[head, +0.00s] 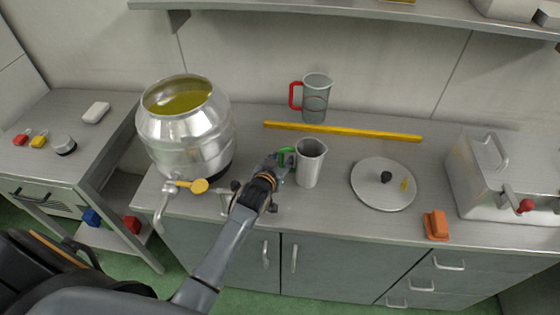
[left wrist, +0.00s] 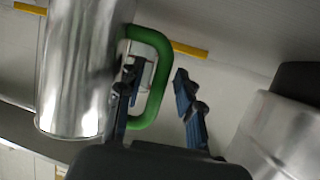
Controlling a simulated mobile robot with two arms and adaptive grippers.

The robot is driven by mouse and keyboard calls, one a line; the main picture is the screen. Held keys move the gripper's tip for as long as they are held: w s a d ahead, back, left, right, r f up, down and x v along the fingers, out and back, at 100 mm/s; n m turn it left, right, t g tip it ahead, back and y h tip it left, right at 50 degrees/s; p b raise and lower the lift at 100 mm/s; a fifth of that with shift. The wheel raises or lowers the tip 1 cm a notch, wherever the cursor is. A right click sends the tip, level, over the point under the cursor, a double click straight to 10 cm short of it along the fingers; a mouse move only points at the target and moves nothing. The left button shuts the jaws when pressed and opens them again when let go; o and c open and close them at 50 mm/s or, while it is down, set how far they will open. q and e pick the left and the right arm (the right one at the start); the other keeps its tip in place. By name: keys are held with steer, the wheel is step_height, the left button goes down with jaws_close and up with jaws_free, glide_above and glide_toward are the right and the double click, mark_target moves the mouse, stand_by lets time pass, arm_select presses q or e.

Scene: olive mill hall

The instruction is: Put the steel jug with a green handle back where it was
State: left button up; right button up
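The steel jug with a green handle (head: 311,163) appears to stand upright on the steel counter, right of the big steel vat. Its handle points left, and in the left wrist view the green handle (left wrist: 158,50) shows beside the jug's body (left wrist: 82,70). My left gripper (head: 279,165) is at the handle. In the left wrist view its fingers (left wrist: 157,82) are apart, one in the handle's loop and one outside it, with a gap visible between the outer finger and the handle's bar. My right gripper is not in view.
A steel vat (head: 188,130) with a yellow-handled tap stands close left. A red-handled jug (head: 315,98) and a yellow bar (head: 342,131) lie behind. A round lid (head: 383,195), an orange block (head: 436,225) and a steel box (head: 505,180) are to the right.

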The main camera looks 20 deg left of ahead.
arm_select(q)
steer(key=shift+r, duration=0.3)
steer(key=shift+s, duration=0.35)
steer(key=a+b+v, duration=0.1)
steer(key=v, duration=1)
steer(key=shift+d+r, duration=0.15)
steer(key=shift+d, duration=0.35)
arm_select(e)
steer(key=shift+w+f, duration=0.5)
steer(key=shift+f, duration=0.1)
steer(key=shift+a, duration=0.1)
